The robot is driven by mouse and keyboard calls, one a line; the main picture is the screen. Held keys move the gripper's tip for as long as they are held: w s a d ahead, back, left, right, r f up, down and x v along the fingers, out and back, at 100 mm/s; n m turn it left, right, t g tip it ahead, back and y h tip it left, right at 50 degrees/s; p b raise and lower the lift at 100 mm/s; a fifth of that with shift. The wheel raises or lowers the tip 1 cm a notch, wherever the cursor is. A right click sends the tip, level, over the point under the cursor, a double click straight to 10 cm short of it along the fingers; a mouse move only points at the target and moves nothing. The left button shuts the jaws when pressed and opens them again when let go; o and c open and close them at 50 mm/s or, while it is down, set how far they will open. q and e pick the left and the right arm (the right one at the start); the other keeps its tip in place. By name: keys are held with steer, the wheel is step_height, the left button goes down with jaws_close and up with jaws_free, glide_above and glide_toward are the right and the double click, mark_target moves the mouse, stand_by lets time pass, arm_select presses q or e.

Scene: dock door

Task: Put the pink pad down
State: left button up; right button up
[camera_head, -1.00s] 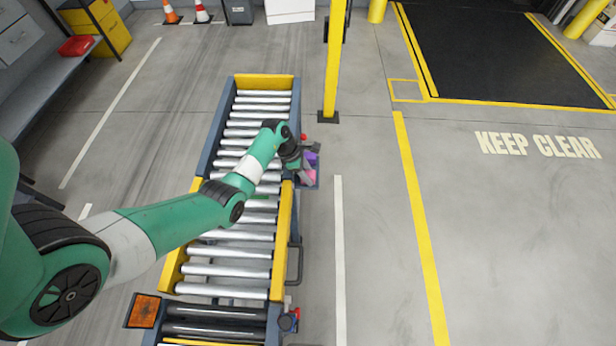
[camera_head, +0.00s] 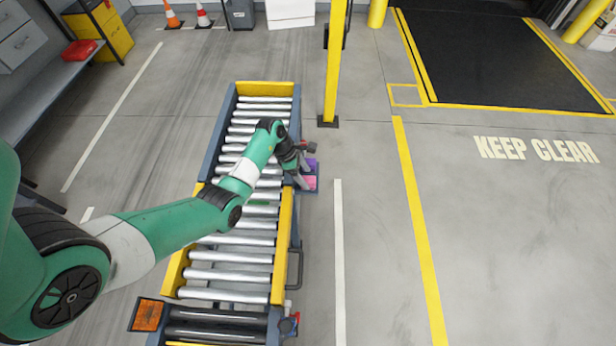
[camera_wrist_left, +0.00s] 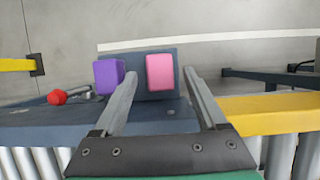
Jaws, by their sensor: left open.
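The pink pad (camera_wrist_left: 160,72) rests on a small blue-grey side plate (camera_wrist_left: 158,54) beside the conveyor, next to a purple block (camera_wrist_left: 108,75). In the head view, the pink pad (camera_head: 311,183) and purple block (camera_head: 312,164) show on the plate at the conveyor's right side. My left gripper (camera_head: 304,183) is over the plate's near side. In the left wrist view, its two fingers (camera_wrist_left: 161,78) are spread apart, with the pink pad showing between and beyond them, not gripped. The left finger overlaps the purple block's edge in the picture. My right gripper is out of view.
The roller conveyor (camera_head: 232,254) runs under my left arm, with yellow and blue side rails. A red knob (camera_wrist_left: 57,97) sits left of the plate. A yellow post (camera_head: 333,70) stands beyond the plate. Open floor lies to the right.

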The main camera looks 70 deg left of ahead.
arm_select(q)
steer(key=p+v, duration=0.3)
steer(key=v, duration=0.6)
